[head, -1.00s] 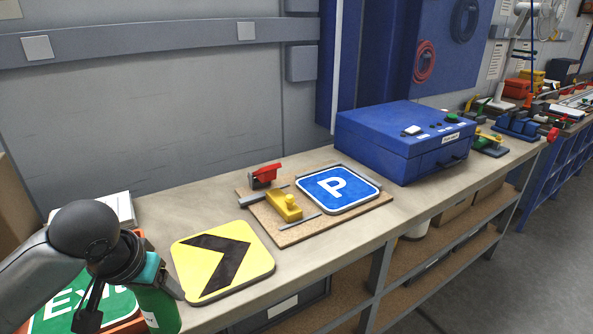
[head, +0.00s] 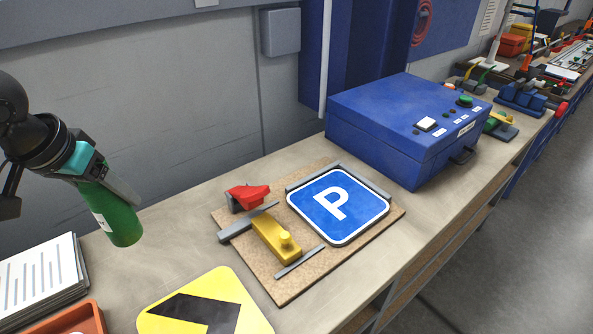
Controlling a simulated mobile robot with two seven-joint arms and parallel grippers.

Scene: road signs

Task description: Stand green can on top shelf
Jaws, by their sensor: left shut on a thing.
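The green can (head: 112,214) is in the head view at the left. My left gripper (head: 97,178) is shut on its upper part and holds it clear of the bench, slightly tilted, with a white label on its side. The gripper's fingers hide part of the can's top. The bench top (head: 180,228) is below and to the right of the can. Lower shelves show under the bench front at the right. I cannot tell which surface is the top shelf. My right gripper is not in view.
A board (head: 290,287) with a blue P sign (head: 338,205), a yellow clamp (head: 275,238) and a red part (head: 248,196) lies mid-bench. A yellow arrow sign (head: 160,312), paper stack (head: 45,270) and orange tray (head: 85,320) are in front. A blue box (head: 375,140) stands behind.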

